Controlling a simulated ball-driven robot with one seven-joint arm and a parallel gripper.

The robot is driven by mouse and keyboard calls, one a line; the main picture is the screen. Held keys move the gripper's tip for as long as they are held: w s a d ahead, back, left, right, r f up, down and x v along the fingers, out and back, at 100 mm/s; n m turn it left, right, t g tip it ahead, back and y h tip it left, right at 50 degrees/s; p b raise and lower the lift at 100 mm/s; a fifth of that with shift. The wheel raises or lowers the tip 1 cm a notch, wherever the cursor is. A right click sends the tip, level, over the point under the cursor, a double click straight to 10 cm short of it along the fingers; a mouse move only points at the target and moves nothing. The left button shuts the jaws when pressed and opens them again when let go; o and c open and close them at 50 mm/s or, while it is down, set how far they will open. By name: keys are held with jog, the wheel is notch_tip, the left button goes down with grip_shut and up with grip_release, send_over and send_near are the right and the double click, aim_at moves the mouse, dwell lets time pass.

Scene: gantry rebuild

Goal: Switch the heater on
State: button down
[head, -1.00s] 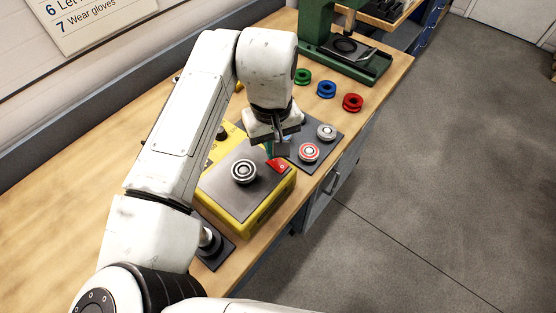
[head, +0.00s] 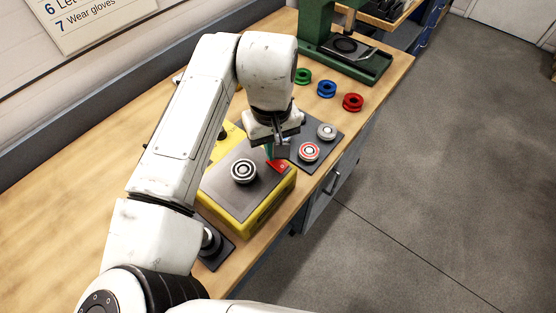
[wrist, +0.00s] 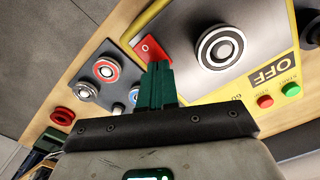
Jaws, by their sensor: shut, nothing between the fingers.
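The heater (head: 240,215) is a yellow box with a grey top plate on the bench; a round ringed metal part (head: 243,171) sits on the plate. Its red rocker switch (head: 279,167) is at the plate's right corner. In the wrist view the switch (wrist: 146,50) shows a white "O" mark, and my fingertips hide part of it. My gripper (head: 270,152) is shut and empty, with its green fingers pointing down at the switch. In the wrist view the fingertips (wrist: 159,66) overlap the switch edge; I cannot tell whether they touch it.
A dark mat (head: 318,150) with several round parts lies just beyond the heater. Green, blue and red spools (head: 327,89) and a green press (head: 345,60) stand further back. A yellow panel marked "OFF" (wrist: 268,75) has red and green buttons. The bench's right edge is close.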

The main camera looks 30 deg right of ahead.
jog(key=shift+f+b, duration=0.3)
jog(key=shift+f, duration=0.3)
dwell(0.3)
notch_tip(320, 180, up, 7)
jog(key=p, duration=0.7)
jog(key=shift+r, duration=0.1)
dwell(0.5)
